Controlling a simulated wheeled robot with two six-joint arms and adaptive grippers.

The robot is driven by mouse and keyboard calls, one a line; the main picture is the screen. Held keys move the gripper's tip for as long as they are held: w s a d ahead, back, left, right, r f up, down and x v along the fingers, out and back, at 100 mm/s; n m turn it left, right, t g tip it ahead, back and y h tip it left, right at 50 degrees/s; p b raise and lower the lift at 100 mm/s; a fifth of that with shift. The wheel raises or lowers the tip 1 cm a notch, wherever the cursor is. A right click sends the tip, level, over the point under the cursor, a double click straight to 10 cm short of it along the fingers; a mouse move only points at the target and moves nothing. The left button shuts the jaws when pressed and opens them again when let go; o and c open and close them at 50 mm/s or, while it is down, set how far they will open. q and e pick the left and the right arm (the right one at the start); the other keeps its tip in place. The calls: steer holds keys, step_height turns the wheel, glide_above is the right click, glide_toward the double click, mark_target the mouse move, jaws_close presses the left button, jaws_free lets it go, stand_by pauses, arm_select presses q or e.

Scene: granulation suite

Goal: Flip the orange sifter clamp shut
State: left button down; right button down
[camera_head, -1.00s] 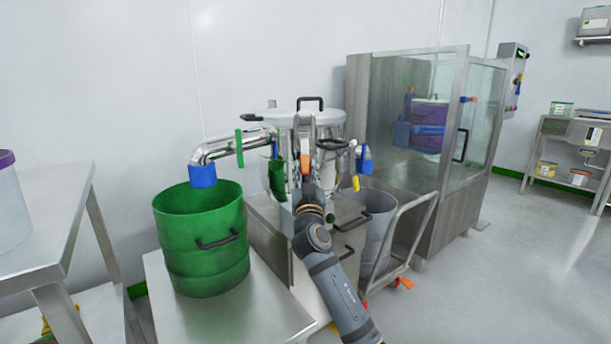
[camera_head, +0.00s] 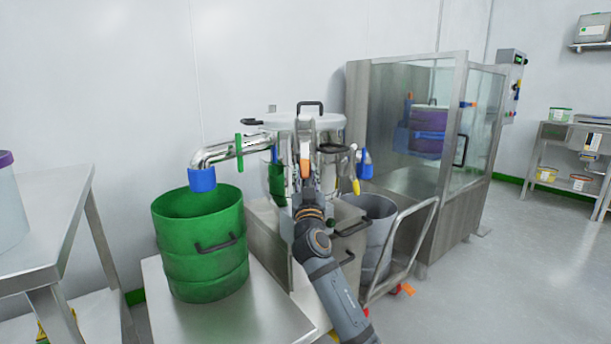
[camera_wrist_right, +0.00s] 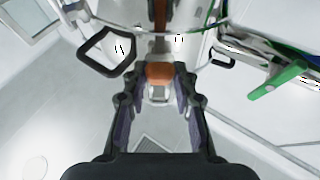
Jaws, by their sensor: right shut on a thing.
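The orange sifter clamp (camera_head: 304,166) is on the front of the steel sifter (camera_head: 335,160), below its pale lid (camera_head: 305,121). In the right wrist view the clamp's orange end (camera_wrist_right: 159,72) lies between the fingertips, with a pale metal part just below it. My right gripper (camera_wrist_right: 159,78) is shut on this orange end. In the head view my right gripper (camera_head: 305,182) reaches up to the sifter's front, and the arm hides part of the sifter body. How far the clamp is closed cannot be told. My left gripper is in neither view.
A green drum (camera_head: 200,245) stands on a steel table at left, under a blue-ended outlet pipe (camera_head: 202,179). A grey bin (camera_head: 378,235) and a trolley handle (camera_head: 405,240) are to the right. A glass-walled cabinet (camera_head: 410,80) stands behind them. Floor is clear at far right.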

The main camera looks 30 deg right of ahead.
steer(key=c, duration=1)
jaws_free()
steer(key=shift+c, duration=0.2)
steer(key=shift+s+f, duration=0.1)
steer(key=v, duration=1.1)
steer(key=shift+s+a, duration=0.25)
steer(key=shift+s, duration=0.05)
steer(key=shift+f, duration=0.2)
